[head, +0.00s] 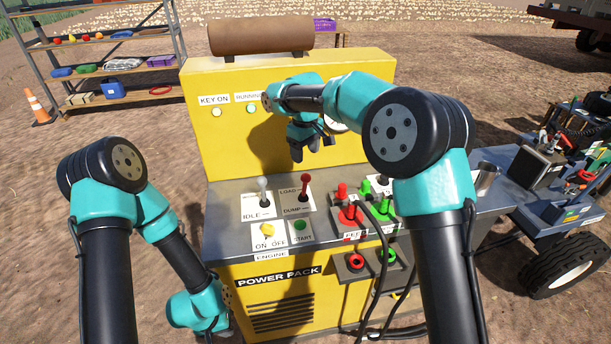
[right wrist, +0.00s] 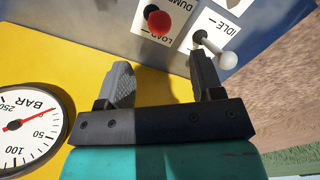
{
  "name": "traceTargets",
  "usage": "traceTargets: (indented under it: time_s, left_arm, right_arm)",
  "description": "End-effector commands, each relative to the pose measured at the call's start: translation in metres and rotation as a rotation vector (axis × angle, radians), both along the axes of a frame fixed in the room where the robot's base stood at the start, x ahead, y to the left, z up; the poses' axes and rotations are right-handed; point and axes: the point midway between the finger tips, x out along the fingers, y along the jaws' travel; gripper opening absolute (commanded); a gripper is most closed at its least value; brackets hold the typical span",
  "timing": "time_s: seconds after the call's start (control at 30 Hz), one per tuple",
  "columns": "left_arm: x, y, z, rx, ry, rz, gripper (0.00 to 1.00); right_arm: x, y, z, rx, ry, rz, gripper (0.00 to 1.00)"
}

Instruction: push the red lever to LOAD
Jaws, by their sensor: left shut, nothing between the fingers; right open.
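The red lever (head: 305,181) stands on the grey top of the yellow power pack, on a white plate marked LOAD at the far end and DUMP at the near end. Its red knob shows in the right wrist view (right wrist: 159,22), just beyond the fingers. My right gripper (head: 312,146) hangs above and behind the lever, fingers pointing down. In the right wrist view its fingers (right wrist: 162,80) are apart with nothing between them. My left arm bends down at the left of the power pack; its fingers are hidden or below the picture's edge.
A white-knobbed lever (head: 263,187) marked IDLE stands just left of the red lever. A yellow knob (head: 267,230) and green START button (head: 300,225) are nearer. Red couplings (head: 350,214) and hoses crowd the right. A pressure gauge (right wrist: 30,125) is beside my right gripper.

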Motion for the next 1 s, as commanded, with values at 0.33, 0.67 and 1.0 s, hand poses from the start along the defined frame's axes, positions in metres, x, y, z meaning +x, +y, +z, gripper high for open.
traceTargets:
  time_s: [0.33,0.67,1.0]
  left_arm:
    - [0.000,0.000,0.000,0.000,0.000,0.000,0.00]
    - [0.000,0.000,0.000,0.000,0.000,0.000,0.00]
    - [0.000,0.000,0.000,0.000,0.000,0.000,0.00]
  right_arm:
    - [0.000,-0.001,-0.060,-0.001,0.003,0.001,0.60]
    - [0.001,-0.001,-0.091,0.000,0.000,-0.001,0.60]
    - [0.001,-0.001,-0.092,0.000,0.000,0.000,0.55]
